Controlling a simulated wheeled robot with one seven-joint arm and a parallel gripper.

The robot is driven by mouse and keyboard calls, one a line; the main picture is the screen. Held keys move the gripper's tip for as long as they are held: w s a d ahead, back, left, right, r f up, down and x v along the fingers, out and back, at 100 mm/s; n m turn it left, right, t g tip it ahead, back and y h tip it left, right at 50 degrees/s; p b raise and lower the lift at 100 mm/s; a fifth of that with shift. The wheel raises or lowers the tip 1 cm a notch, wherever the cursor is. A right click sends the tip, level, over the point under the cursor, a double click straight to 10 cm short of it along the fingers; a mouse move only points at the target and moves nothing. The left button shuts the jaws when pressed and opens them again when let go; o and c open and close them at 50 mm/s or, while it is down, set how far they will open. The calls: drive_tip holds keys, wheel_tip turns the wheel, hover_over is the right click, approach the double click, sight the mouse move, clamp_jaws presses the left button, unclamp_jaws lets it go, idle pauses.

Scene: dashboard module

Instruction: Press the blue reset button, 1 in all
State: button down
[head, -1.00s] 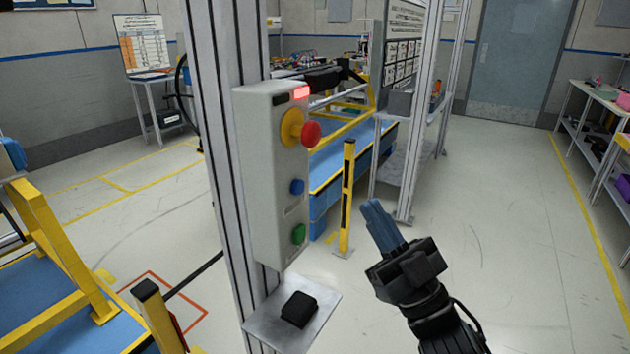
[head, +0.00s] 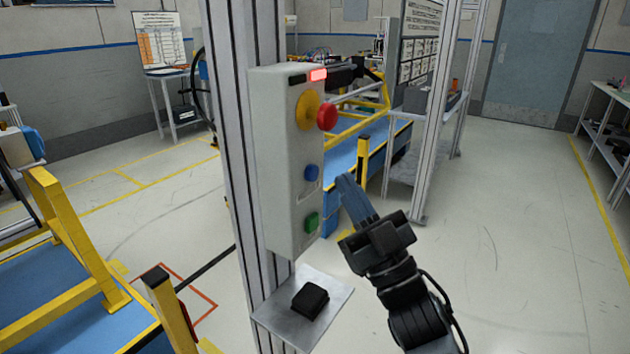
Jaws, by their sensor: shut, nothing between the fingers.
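The blue reset button (head: 311,172) sits on the front of a grey control box (head: 276,160) fixed to a metal post. Above it is a red mushroom button (head: 327,117) on a yellow base, and below it a green button (head: 312,222). A red lamp (head: 317,74) is lit at the top of the box. My gripper (head: 346,183) is shut and empty, its blue fingers pointing up and left. In the picture its tips are a little right of the blue button and slightly lower. They appear apart from it; the depth gap is hard to judge.
A small metal shelf (head: 272,318) with a black object (head: 310,300) on it juts out below the box. The metal post (head: 230,150) stands behind the box. Yellow rails (head: 72,235) stand at left. Open floor (head: 520,250) lies to the right.

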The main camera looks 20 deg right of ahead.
drive_tip(key=shift+w+a, duration=0.6)
drive_tip(key=shift+w, duration=0.25)
drive_tip(key=shift+w+a+b, duration=0.1)
drive_tip(key=shift+b, duration=0.2)
idle(1.3)
drive_tip(key=shift+w+a, duration=0.15)
drive_tip(key=shift+w, duration=0.1)
drive_tip(key=shift+w+a, duration=0.25)
drive_tip(key=shift+w, duration=0.05)
idle(0.8)
drive_tip(key=shift+s+d, duration=0.5)
drive_tip(key=shift+s, duration=0.15)
drive_tip(key=shift+s+p, duration=0.1)
drive_tip(key=shift+p, duration=0.25)
drive_tip(key=s+d+p, duration=0.1)
drive_tip(key=s, duration=0.1)
drive_tip(key=s+d+p, duration=0.1)
drive_tip(key=s+d, duration=0.1)
idle(0.4)
